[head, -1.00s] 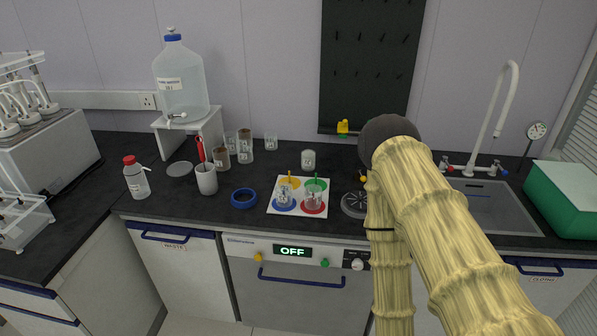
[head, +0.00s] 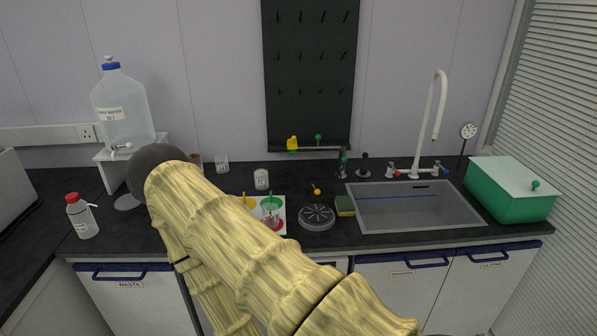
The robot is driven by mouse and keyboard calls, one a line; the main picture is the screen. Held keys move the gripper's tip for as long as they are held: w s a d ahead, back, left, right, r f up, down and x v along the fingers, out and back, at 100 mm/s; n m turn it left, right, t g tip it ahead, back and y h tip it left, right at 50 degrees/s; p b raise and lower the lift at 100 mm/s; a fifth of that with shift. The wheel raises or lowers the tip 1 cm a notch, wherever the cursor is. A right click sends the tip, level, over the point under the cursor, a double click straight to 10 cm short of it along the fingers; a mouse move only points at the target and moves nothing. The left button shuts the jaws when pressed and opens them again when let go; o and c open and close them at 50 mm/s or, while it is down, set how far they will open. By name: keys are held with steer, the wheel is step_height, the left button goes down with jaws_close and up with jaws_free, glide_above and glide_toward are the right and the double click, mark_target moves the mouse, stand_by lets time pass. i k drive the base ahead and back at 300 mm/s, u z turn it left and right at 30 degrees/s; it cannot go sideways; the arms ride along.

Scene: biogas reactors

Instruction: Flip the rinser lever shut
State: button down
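A round grey ribbed disc, which looks like the rinser (head: 317,217), sits on the dark bench left of the sink. A small lever with a yellow knob (head: 316,190) stands just behind it. I cannot tell from this view whether the lever is open or shut. My bent arm in its yellowish sleeve crosses the lower left and middle of the head view. My gripper is not in view. The arm covers part of the bench left of the rinser.
The sink (head: 415,210) with its white tap (head: 435,120) is to the right, with a sponge (head: 345,206) at its left edge. A green box (head: 510,192) stands far right. A white mat (head: 281,228) with coloured circles and glassware is left of the rinser. A white jar (head: 261,180) stands behind the mat.

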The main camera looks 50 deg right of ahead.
mark_target(317, 192)
steer(key=k, duration=0.85)
steer(key=z, duration=1)
steer(key=i, duration=0.5)
